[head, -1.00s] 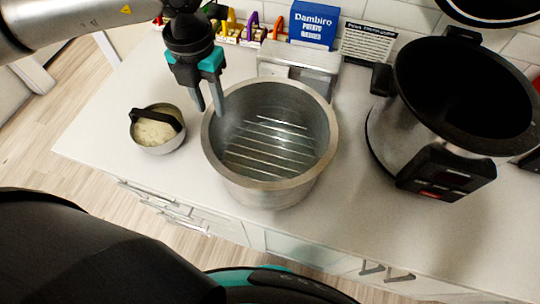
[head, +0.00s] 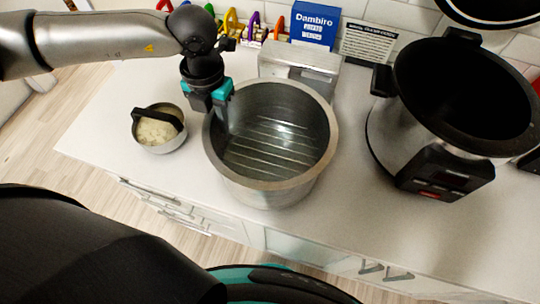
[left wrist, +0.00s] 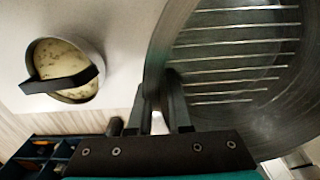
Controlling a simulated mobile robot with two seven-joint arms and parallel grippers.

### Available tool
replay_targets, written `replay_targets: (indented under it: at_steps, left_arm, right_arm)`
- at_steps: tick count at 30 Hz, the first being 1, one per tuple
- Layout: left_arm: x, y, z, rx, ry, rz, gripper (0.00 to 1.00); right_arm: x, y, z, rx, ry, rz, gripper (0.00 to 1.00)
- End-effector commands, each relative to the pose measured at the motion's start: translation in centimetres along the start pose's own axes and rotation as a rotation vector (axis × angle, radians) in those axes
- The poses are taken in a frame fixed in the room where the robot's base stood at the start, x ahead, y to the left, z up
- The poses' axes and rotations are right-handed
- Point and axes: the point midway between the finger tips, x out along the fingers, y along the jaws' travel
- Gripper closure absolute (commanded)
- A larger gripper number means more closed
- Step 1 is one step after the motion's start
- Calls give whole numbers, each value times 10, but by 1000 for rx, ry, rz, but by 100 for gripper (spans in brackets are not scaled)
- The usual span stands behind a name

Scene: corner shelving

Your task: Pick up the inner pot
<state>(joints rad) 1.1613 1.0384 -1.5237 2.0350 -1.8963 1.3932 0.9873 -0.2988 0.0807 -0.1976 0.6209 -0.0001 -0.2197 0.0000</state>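The inner pot (head: 265,192) is a wide grey metal pot with a thick rim, standing upright on the white counter. It also fills the right side of the left wrist view (left wrist: 168,40). My left gripper (head: 219,122) points down at the pot's left rim, one finger inside the pot. In the left wrist view, its two fingers (left wrist: 156,100) are apart with the rim between them. I cannot tell whether either finger touches the rim. My right gripper is not in view.
A small pot with a black handle (head: 155,132) stands just left of the inner pot. A large black-and-silver cooker (head: 392,140) stands at the right. A metal box (head: 300,62), a blue box (head: 314,24) and a sign (head: 367,43) stand behind. The counter's front is clear.

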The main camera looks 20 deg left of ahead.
Motion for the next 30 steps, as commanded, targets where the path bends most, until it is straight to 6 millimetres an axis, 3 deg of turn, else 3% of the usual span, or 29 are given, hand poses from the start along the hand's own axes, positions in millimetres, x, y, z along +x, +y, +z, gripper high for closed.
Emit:
replay_targets:
  at_steps: [4,30]
  left_arm:
    - [0,0,0,0,-1,0,100]
    - [-1,0,0,-1,-1,1,100]
  right_arm:
    - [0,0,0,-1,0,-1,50]
    - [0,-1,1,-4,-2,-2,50]
